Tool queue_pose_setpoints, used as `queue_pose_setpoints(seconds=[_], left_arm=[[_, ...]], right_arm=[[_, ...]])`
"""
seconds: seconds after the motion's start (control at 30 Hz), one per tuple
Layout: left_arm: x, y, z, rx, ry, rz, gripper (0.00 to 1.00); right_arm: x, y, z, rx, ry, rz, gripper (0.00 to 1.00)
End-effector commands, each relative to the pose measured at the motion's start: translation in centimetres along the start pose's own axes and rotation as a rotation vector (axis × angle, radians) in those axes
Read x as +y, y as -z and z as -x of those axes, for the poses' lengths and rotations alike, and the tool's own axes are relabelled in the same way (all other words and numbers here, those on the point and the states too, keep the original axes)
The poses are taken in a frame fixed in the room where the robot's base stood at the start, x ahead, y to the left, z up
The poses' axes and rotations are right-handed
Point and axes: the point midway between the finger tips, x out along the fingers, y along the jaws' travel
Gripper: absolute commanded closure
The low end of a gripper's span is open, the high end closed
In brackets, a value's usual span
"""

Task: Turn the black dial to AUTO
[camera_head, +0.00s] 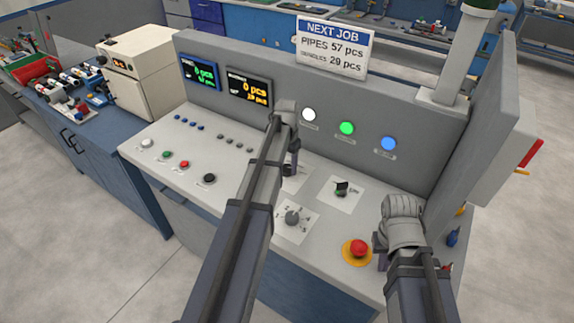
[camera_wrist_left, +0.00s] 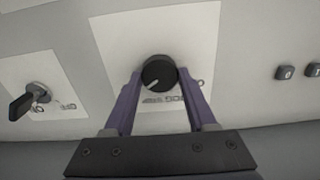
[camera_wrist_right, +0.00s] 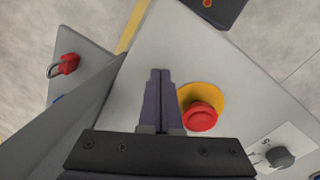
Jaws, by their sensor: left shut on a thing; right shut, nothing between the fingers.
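The black dial (camera_wrist_left: 159,73) sits on a white square plate (camera_wrist_left: 190,30) on the sloped console. Its white pointer line points to the lower left in the left wrist view. Printed text under the dial is upside down there and partly covered, so I cannot read AUTO for sure. My left gripper (camera_wrist_left: 158,76) is shut on the dial, one purple finger on each side. In the head view my left gripper (camera_head: 290,168) and arm hide most of the dial. My right gripper (camera_wrist_right: 160,76) is shut and empty, beside the red emergency button (camera_wrist_right: 200,117).
A black key switch (camera_head: 341,188) is right of the dial, and a grey numbered knob (camera_head: 293,215) is nearer. Several small push buttons (camera_head: 184,164) line the left side. Lit white, green (camera_head: 347,128) and blue lamps are on the back panel. A red padlock (camera_wrist_right: 64,65) hangs at the side.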

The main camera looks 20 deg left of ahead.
Motion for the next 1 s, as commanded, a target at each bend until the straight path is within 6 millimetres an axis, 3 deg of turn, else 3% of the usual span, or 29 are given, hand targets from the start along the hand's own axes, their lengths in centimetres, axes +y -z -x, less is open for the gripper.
queue_pose_setpoints(seconds=[0.67,0.7,0.93,1.0], left_arm=[[0.02,-0.01,0.00,0.000,0.000,-0.052,0.99],[0.02,-0.01,0.00,0.000,0.000,-0.052,0.39],[0.01,-0.01,0.00,0.000,0.000,-0.051,0.13],[0.01,-0.01,0.00,0.000,0.000,-0.050,0.13]], right_arm=[[0.00,0.00,0.00,0.000,0.000,0.000,1.00],[0.00,0.00,0.00,0.000,0.000,0.000,1.00],[0.00,0.00,0.00,0.000,0.000,0.000,1.00],[0.00,0.00,0.00,0.000,0.000,0.000,1.00]])
